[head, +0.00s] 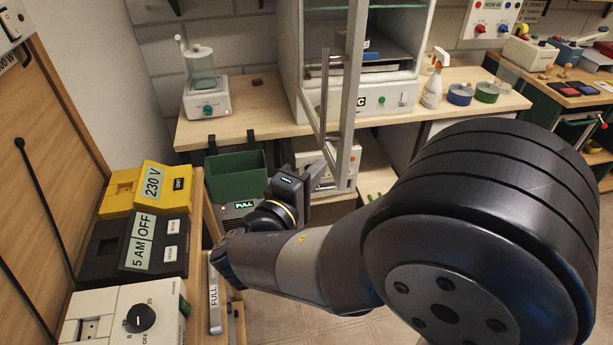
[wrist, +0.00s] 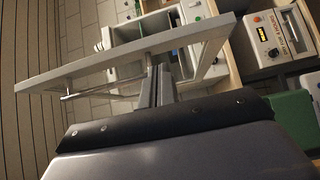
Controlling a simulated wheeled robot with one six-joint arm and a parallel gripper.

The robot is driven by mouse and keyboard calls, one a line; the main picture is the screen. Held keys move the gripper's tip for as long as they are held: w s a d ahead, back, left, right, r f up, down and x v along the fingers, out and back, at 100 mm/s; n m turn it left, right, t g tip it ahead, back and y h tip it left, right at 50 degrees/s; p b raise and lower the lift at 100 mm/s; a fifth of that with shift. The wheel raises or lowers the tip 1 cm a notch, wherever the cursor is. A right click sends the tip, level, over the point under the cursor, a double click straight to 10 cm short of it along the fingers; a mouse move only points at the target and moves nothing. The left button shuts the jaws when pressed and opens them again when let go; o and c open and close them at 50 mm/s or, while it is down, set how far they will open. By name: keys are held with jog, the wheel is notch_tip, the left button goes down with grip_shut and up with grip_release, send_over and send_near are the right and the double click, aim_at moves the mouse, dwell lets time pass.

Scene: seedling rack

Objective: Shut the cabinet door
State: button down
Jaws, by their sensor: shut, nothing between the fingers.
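The white cabinet (head: 388,96) stands on the wooden bench with its front open. Its framed door (head: 350,105) is swung wide open toward me, with a long bar handle (head: 327,95) on its left face. In the wrist view the door (wrist: 90,73) crosses the picture on a slant, and the handle (wrist: 100,80) runs along it. My gripper (head: 319,172) is by the door's lower end. In the wrist view my gripper (wrist: 153,80) is shut and empty, its tips close to the door frame; I cannot tell whether they touch.
A green bin (head: 237,174) is left of my gripper. A white device with a clear jar (head: 205,85) stands on the bench left of the cabinet. A spray bottle (head: 434,80) and tape rolls (head: 460,94) are to the right. Labelled boxes (head: 150,240) line the left side.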

aim_at(340, 146)
jog(key=shift+p+x, duration=0.55)
jog(key=shift+x, duration=2.1)
